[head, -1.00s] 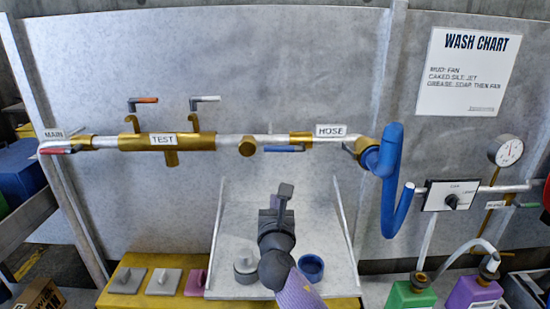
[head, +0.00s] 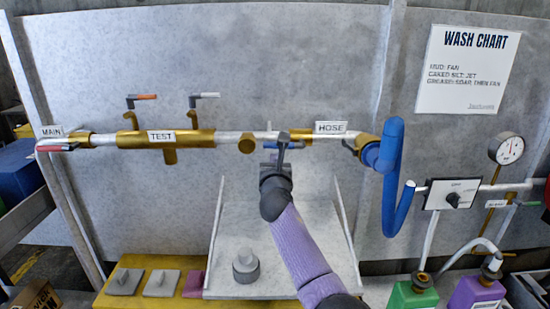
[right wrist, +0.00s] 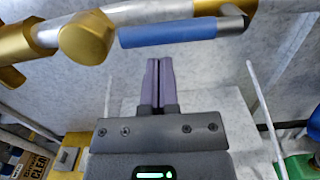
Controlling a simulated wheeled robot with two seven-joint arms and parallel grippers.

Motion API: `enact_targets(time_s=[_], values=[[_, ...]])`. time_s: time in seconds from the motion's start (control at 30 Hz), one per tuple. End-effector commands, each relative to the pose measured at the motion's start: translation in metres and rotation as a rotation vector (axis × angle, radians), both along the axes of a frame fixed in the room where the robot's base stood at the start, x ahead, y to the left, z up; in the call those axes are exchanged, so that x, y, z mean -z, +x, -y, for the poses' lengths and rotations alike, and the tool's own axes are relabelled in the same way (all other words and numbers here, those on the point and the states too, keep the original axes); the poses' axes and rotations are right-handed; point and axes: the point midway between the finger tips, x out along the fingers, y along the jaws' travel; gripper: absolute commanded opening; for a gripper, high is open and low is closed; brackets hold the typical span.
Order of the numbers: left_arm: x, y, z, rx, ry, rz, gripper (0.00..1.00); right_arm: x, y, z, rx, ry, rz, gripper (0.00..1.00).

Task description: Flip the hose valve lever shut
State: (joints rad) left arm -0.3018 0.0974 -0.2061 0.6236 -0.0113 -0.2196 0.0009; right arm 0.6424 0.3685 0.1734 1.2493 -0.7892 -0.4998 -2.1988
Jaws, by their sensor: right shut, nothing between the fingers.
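The hose valve lever has a blue grip (head: 296,145) and lies level along the silver pipe, just left of the HOSE sign (head: 331,128). Its brass valve body (head: 301,136) is at its right end. In the right wrist view the blue grip (right wrist: 165,33) runs across above my fingertips, with its bare metal end at the right. My right gripper (head: 282,146) overlaps the lever in the head view and hides part of it. In the wrist view its two fingers (right wrist: 158,64) are together, empty, and appear just below the grip. My left gripper is not in view.
A brass knob (head: 247,145) sits on the pipe left of the lever. A blue hose (head: 392,180) hangs at the right. A sloped grey tray (head: 225,280) lies below.

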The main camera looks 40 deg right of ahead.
Motion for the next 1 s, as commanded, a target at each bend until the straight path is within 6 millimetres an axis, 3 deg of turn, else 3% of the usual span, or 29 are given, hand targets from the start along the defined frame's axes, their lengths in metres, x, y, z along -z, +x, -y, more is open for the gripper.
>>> enact_targets(time_s=[1.0], values=[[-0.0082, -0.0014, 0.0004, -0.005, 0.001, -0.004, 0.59, -0.0124, 0.0018, -0.001, -0.001, 0.076, 0.062, 0.0]])
